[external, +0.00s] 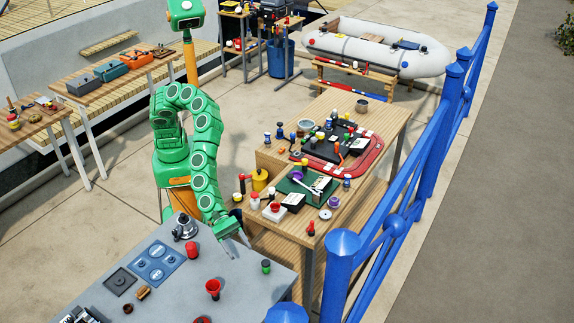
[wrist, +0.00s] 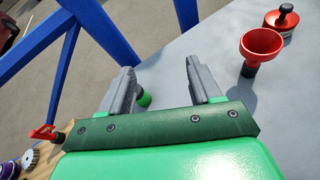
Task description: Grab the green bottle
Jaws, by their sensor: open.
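The green bottle (external: 266,267) is small and stands near the right edge of the grey table in the external view. In the wrist view only part of the green bottle (wrist: 146,98) shows, beside the left finger, which hides the rest. My gripper (external: 239,250) is low at the grey table's edge, to the left of the bottle in the external view. In the wrist view my gripper (wrist: 160,68) has its two grey fingers spread apart, with nothing held. I cannot tell whether the left finger touches the bottle.
A red funnel-shaped cup (external: 213,287) stands on the grey table (external: 170,300); the cup (wrist: 261,45) is right of my fingers in the wrist view. A red object (external: 192,250) stands nearby. Blue railing (external: 385,230) runs along the right. A cluttered wooden table (external: 345,205) is behind.

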